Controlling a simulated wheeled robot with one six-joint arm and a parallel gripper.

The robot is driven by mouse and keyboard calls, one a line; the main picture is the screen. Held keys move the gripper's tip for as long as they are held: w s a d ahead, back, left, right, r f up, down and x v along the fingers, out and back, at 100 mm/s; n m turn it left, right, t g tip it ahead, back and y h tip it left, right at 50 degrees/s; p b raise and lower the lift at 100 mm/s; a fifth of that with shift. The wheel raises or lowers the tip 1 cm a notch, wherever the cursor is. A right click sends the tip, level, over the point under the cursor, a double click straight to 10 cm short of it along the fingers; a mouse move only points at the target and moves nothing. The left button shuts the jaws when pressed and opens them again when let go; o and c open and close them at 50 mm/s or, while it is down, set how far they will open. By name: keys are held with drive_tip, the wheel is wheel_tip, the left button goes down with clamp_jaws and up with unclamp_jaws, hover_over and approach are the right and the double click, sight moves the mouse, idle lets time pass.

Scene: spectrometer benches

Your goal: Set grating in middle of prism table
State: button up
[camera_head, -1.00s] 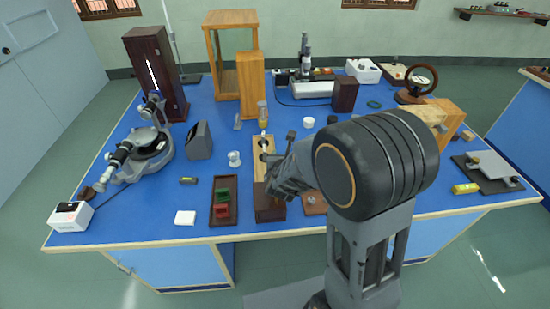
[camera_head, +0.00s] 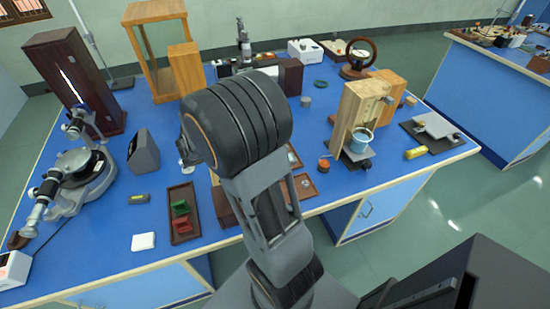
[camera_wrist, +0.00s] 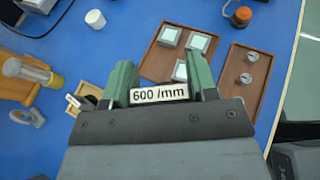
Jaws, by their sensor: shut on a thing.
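My gripper (camera_wrist: 160,84) is shut on the grating (camera_wrist: 158,94), whose white label reads "600 /mm", between green-looking fingers in the wrist view. The grating is held above the blue bench. In the head view my arm hides the gripper and the grating. The spectrometer (camera_head: 88,180) stands at the left of the bench in the head view.
A wooden tray (camera_wrist: 157,64) with glass-like blocks lies below the gripper.

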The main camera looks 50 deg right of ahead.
drive_tip(key=s+d+m+g+y, duration=0.1)
drive_tip(key=s+d+m+g, duration=0.1)
drive_tip(key=s+m+g, duration=0.4)
drive_tip(key=shift+y, duration=0.3)
drive_tip(key=w+d+f, duration=0.2)
drive_tip(key=d+f, duration=0.1)
drive_tip(key=w+d+f, duration=0.2)
drive_tip(key=d+f, duration=0.1)
drive_tip(key=w+d+f, duration=0.2)
drive_tip(key=d+f, duration=0.1)
drive_tip(key=shift+w+d+f, duration=0.3)
drive_tip(key=shift+d+f, duration=0.1)
drive_tip(key=shift+w+d+f, duration=0.15)
drive_tip(key=shift+d+f, duration=0.05)
drive_tip(key=shift+f, duration=0.15)
drive_tip(key=shift+w+d+f+p, duration=0.1)
drive_tip(key=shift+f+p, duration=0.4)
drive_tip(key=shift+f, duration=1.15)
drive_tip(key=shift+f, duration=0.25)
drive_tip(key=o, duration=0.9)
drive_tip(key=shift+o, duration=0.2)
